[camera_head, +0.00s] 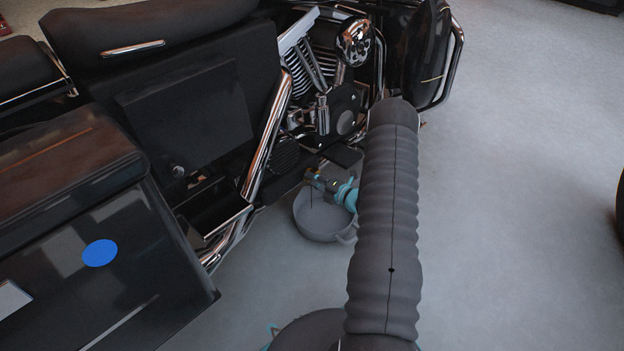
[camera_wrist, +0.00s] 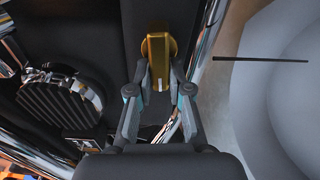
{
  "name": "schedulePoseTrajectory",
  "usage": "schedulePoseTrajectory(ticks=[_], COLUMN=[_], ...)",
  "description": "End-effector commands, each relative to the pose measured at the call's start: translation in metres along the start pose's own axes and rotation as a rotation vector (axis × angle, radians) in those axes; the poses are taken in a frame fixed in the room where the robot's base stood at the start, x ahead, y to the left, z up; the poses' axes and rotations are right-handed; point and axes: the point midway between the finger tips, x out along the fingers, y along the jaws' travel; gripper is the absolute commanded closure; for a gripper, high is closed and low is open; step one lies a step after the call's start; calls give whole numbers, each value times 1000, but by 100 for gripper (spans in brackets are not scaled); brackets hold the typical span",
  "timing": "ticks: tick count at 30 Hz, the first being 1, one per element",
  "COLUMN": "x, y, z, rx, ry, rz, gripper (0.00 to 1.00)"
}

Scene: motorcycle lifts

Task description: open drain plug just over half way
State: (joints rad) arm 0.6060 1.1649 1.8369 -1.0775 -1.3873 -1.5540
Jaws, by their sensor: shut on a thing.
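The drain plug (camera_wrist: 157,46) is a gold round piece with a raised bar handle, on the dark underside of the motorcycle in the wrist view. My gripper (camera_wrist: 159,76) has its two fingers on either side of the bar, shut on it. In the head view my gripper (camera_head: 322,183) is below the motorcycle's engine, above a grey pan, and the plug is too small to make out clearly. A thin dark line (camera_wrist: 262,59), which looks like a stream of oil, runs from beside the plug towards the pan.
The grey round pan (camera_head: 320,230) stands on the floor under the motorcycle; its wall also shows in the wrist view (camera_wrist: 245,125). Chrome pipes (camera_head: 268,140) and the black side case (camera_head: 90,225) are close on the left.

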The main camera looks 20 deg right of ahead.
Motion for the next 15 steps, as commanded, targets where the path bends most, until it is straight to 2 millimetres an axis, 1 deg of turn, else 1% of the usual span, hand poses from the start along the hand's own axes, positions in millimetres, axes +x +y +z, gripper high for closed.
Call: schedulePoseTrajectory(ticks=[6, 15], x=[0, 0], y=[-2, -4], z=[-1, -1], rx=[-121, -199], ry=[2, 3], rz=[-14, -22], gripper=[100, 100])
